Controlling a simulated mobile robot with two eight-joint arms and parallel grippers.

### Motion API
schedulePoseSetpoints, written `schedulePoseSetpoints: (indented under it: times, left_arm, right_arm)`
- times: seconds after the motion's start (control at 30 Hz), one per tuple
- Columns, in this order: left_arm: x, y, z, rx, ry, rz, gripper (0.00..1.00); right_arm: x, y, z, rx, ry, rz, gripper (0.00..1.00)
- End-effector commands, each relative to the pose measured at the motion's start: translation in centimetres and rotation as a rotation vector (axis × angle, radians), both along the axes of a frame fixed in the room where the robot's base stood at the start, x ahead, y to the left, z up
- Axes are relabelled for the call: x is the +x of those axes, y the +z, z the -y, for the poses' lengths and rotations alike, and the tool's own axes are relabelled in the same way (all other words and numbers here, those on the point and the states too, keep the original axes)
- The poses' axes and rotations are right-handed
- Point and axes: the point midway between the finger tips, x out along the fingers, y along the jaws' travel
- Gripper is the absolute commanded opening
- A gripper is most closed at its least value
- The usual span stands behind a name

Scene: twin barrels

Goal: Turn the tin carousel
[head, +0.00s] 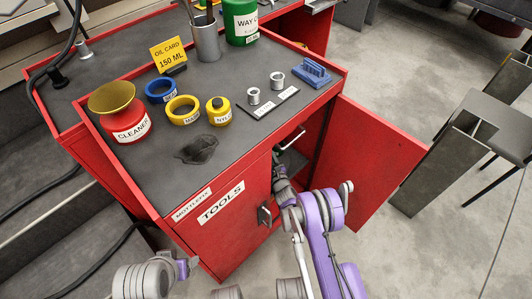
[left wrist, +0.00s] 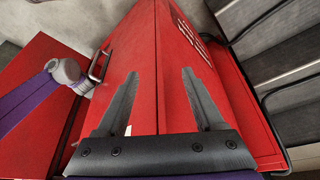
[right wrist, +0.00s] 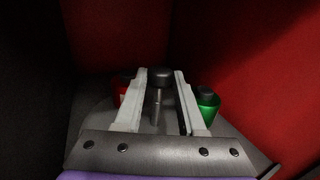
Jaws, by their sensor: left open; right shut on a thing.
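The tin carousel (right wrist: 235,138) is a grey round platform inside the red cabinet, seen in the right wrist view. A grey post (right wrist: 157,108) with a black knob (right wrist: 161,77) rises from it. A green tin (right wrist: 208,104) stands right of the post and a red tin (right wrist: 123,86) left of it, partly hidden by a finger. My right gripper (right wrist: 161,73) is shut on the post, with a finger on either side below the knob. In the head view the cabinet front mostly hides the carousel. My left gripper (left wrist: 161,73) is open and empty, facing the cabinet's outside.
The red cabinet door (head: 372,155) stands open to the right. A closed door with a handle (head: 264,215) is beside the opening. Dark walls enclose the carousel.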

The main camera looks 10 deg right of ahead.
Motion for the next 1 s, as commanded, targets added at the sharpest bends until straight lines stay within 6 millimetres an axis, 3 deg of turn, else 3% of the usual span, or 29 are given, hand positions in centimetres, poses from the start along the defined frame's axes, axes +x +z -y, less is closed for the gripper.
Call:
schedulePoseSetpoints:
  times: [0.17,0.2,0.37,0.73,1.0]
  left_arm:
    - [0.0,0.0,0.0,0.0,0.0,0.0,0.69]
    - [0.0,0.0,0.0,0.0,0.0,0.0,0.69]
    - [0.0,0.0,0.0,0.0,0.0,0.0,0.69]
    - [0.0,0.1,0.0,0.0,0.0,0.0,0.69]
    - [-0.2,1.0,0.0,0.0,0.0,0.002,0.69]
  right_arm:
    - [0.2,0.2,-0.1,0.003,0.002,0.002,0.0]
    - [0.2,0.2,-0.1,0.003,0.002,0.002,0.41]
    - [0.1,0.1,0.0,0.001,0.001,0.002,0.69]
    - [-0.5,0.1,0.1,0.001,0.0,0.001,0.69]
    - [-5.2,0.2,1.2,0.001,0.0,0.001,0.69]
